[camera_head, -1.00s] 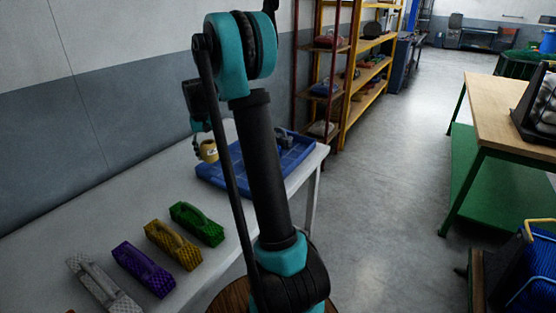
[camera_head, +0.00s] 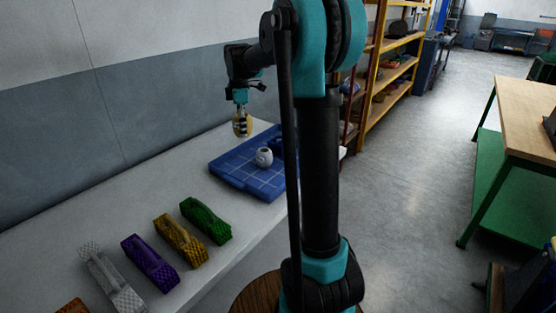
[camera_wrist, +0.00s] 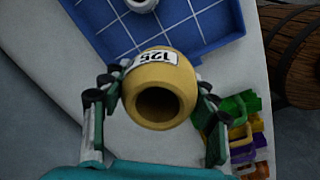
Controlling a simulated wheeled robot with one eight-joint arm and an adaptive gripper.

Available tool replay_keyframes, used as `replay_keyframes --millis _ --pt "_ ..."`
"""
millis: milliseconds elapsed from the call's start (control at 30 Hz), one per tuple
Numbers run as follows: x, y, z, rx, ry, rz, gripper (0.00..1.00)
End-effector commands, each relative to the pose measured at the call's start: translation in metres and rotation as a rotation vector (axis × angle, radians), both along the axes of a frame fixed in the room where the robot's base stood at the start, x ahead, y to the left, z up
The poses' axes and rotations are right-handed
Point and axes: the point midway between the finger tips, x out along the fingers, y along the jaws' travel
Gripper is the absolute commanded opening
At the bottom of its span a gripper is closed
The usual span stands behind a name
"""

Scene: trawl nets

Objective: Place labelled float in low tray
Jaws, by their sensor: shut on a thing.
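My gripper (camera_head: 241,112) is shut on a yellow float (camera_head: 241,128), held above the white table just beyond the far left corner of the blue tray (camera_head: 228,178). In the wrist view the float (camera_wrist: 158,62) sits between the two fingers. Its white label reads 125, upside down, and its round dark hole faces the camera. The low blue tray (camera_wrist: 220,30) has a white grid and lies past the float in the wrist view. A whitish float (camera_head: 264,157) stands in the tray. My arm hides the tray's right part.
Green (camera_head: 206,220), yellow (camera_head: 180,241), purple (camera_head: 150,263) and grey (camera_head: 110,280) net bundles lie in a row on the white table (camera_head: 60,225). A wooden barrel (camera_wrist: 300,60) stands beside the table. Shelves (camera_head: 390,75) stand behind.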

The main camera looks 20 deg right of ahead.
Motion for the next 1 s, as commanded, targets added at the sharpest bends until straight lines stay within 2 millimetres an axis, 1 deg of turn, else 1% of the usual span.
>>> replay_keyframes --millis 100,200,267,333,467,800,900,1000 --pt "-0.003 0.003 0.007 -0.002 -0.005 0.115 0.3" --pt "-0.004 0.004 0.009 -0.004 -0.008 0.17 0.3" --pt "-0.005 0.004 0.007 -0.005 -0.009 0.188 0.3" --pt "-0.004 0.004 -0.001 -0.004 -0.01 0.196 0.3" --pt "-0.004 0.004 -0.03 -0.004 -0.01 0.196 0.3" --pt "-0.005 0.004 -0.112 -0.004 -0.009 0.194 0.3" --pt "-0.005 0.004 -0.132 -0.004 -0.009 0.194 0.3" --pt "-0.004 0.004 -0.145 -0.004 -0.009 0.194 0.3"
